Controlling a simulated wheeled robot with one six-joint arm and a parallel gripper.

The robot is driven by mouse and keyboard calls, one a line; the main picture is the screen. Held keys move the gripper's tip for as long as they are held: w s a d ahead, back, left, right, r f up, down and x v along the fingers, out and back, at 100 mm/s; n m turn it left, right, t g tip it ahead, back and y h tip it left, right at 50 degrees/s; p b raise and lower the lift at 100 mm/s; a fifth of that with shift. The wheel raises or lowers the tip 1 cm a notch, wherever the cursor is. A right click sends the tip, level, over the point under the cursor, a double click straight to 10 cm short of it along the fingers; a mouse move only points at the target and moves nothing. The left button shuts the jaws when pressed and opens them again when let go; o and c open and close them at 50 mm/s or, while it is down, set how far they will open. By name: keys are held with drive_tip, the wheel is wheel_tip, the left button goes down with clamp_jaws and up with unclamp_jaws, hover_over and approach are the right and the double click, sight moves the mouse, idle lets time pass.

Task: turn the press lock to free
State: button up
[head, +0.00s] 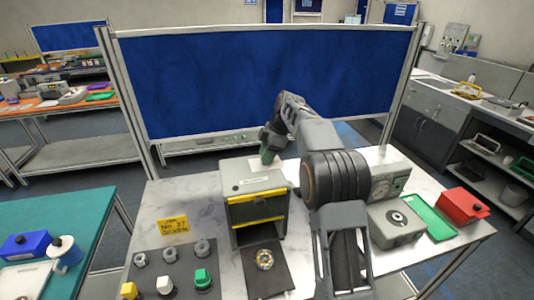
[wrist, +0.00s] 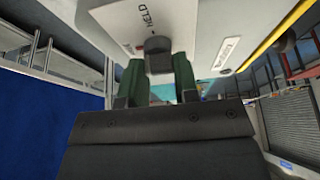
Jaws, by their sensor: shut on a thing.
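The press (head: 252,186) is a grey-green box with yellow edging on the table, and its pale face fills the top of the wrist view (wrist: 205,30). A dark round knob (wrist: 158,52), the press lock, sits on that face beside the printed word HELD. My gripper (wrist: 157,78) has its two green fingers on either side of the knob and is shut on it. In the head view my gripper (head: 267,154) is at the back of the press, and the knob is hidden there.
A yellow sign (head: 174,225) and a panel with several knobs (head: 172,268) are left of the press. A round part (head: 264,259) lies on a dark plate in front. A grey device (head: 396,226), green tray (head: 432,220) and red box (head: 462,206) are right. A blue partition (head: 260,80) stands behind.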

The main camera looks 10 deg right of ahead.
drive_tip(key=shift+n, duration=0.3)
idle(0.4)
drive_tip(key=o, duration=0.9)
drive_tip(key=shift+r, duration=0.15)
drive_tip(key=v, duration=1.1)
drive_tip(key=shift+w+d+r, duration=0.1)
drive_tip(key=shift+r, duration=0.25)
